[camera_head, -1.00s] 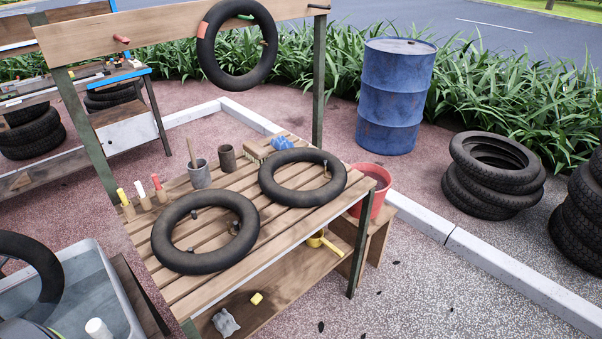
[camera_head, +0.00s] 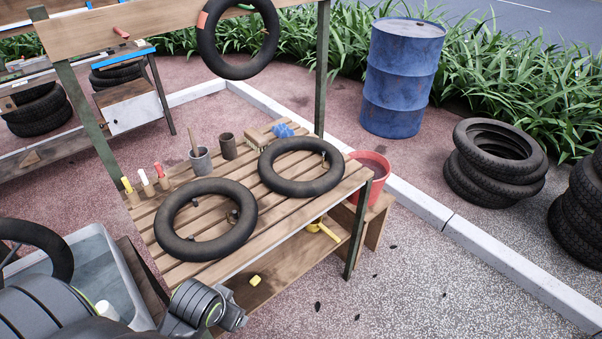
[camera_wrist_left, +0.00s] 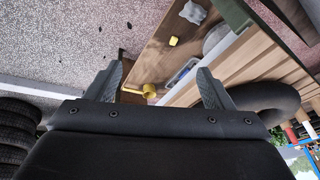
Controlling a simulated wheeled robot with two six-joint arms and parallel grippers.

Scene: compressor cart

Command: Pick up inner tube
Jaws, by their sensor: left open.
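Two black inner tubes lie flat on the slatted wooden bench in the head view: one at front left (camera_head: 168,235), one at back right (camera_head: 335,170). A third inner tube (camera_head: 206,45) hangs on the upper board, and a fourth (camera_head: 60,245) is upright at the far left by the grey tub. My left arm comes in at the bottom left, its wrist in front of the bench's lower front. In the left wrist view, my left gripper (camera_wrist_left: 158,82) is open and empty, with part of a dark tube (camera_wrist_left: 270,98) right of its fingers. My right gripper is not in view.
Bench top (camera_head: 262,212) also holds a grey mug (camera_head: 201,161), a dark cup (camera_head: 228,146), a brush and colored-tip sticks. A yellow tool (camera_head: 322,229) is at the bench front. A red bucket (camera_head: 372,166), blue drum (camera_head: 401,80) and tire stacks (camera_head: 492,165) stand right.

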